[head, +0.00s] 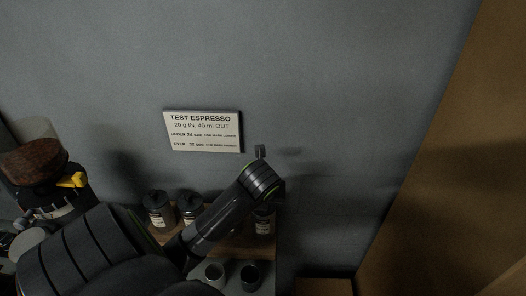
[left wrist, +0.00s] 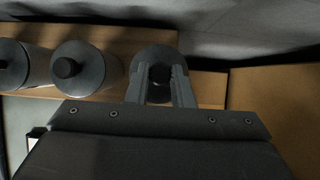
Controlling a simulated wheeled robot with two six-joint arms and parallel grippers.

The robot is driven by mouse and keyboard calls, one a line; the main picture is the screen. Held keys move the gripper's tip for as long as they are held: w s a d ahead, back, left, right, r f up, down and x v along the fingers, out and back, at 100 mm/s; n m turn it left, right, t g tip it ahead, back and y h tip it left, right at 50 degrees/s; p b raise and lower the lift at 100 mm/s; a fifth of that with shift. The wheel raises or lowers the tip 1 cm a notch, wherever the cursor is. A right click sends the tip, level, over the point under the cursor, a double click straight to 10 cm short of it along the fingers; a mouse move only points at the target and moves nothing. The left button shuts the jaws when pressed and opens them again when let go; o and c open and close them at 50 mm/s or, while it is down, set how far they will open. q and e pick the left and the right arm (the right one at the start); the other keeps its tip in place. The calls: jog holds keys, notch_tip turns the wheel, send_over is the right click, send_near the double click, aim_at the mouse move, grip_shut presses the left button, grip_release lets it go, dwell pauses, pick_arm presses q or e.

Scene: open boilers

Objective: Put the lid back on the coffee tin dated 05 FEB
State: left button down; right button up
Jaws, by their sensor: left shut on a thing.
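Two dark tins with knobbed lids stand at the left of the shelf, the left tin (head: 158,210) and the middle tin (head: 190,206). A third tin (head: 264,222) with a pale label stands to the right, partly behind my arm. The label dates are too small to read. In the left wrist view my left gripper (left wrist: 161,74) is shut on the dark knob of a round dark lid (left wrist: 153,56), at the right of the two lidded tins. The fingers hide part of it, and I cannot tell whether the lid rests on the third tin or is above it.
The tins stand on a wooden shelf (head: 232,242) against a grey wall. A sign (head: 202,131) hangs above. A grinder (head: 40,170) is at left, a brown panel (head: 450,190) at right.

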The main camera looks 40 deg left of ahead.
pick_arm(q)
jog(key=shift+f, duration=0.15)
dwell(0.6)
jog(key=shift+p, duration=0.6)
dwell(0.5)
jog(key=c, duration=0.7)
grip_release()
jog(key=shift+r+p, duration=3.55)
jog(key=shift+p, duration=0.55)
